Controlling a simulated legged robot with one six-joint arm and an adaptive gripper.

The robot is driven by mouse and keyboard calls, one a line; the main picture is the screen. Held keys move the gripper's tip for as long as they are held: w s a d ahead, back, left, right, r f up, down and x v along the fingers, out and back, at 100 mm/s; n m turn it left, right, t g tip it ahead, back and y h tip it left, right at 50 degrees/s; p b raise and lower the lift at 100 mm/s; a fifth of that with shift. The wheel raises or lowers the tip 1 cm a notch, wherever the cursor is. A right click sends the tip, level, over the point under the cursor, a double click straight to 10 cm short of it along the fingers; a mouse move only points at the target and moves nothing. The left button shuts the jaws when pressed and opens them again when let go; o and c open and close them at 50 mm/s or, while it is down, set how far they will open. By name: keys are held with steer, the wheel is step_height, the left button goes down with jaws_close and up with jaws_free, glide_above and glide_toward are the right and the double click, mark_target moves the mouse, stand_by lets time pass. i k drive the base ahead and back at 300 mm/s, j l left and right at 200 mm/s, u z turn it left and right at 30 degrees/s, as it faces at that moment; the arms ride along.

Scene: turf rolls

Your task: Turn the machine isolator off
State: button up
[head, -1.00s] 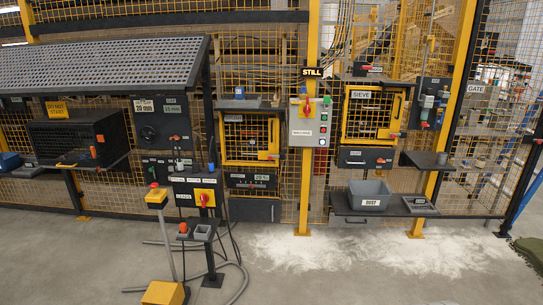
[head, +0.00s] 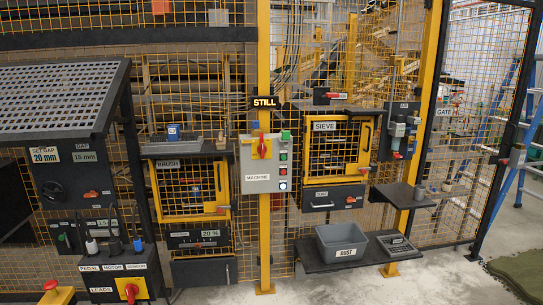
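The machine isolator is a red rotary handle on a yellow plate (head: 262,146), at the upper left of a grey box labelled MACHINE (head: 256,184). The handle looks roughly upright; I cannot read any on or off marks. A column of small buttons and lamps runs down the box's right side, with a green one on top and a lit white one at the bottom. The box is mounted at the yellow post (head: 264,245), under a sign reading STILL (head: 264,102). My gripper is not in view.
A second red handle on yellow (head: 131,289) sits on the LEADS panel at lower left. BRUSH (head: 190,190) and SIEVE (head: 338,150) guarded doors flank the box. A DUST bin (head: 342,241) stands on a low shelf at right. Pale powder lay on the floor there earlier.

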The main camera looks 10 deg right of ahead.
mark_target(262, 151)
steer(key=i+z, duration=0.1)
steer(key=i, duration=0.35)
steer(key=i+j+z, duration=0.1)
steer(key=i, duration=0.4)
steer(key=i+j+z, duration=0.1)
steer(key=i, duration=0.35)
steer(key=i+j+z, duration=0.15)
steer(key=i, duration=0.3)
steer(key=i+j+z, duration=0.1)
steer(key=i+j, duration=0.15)
steer(key=i, duration=0.25)
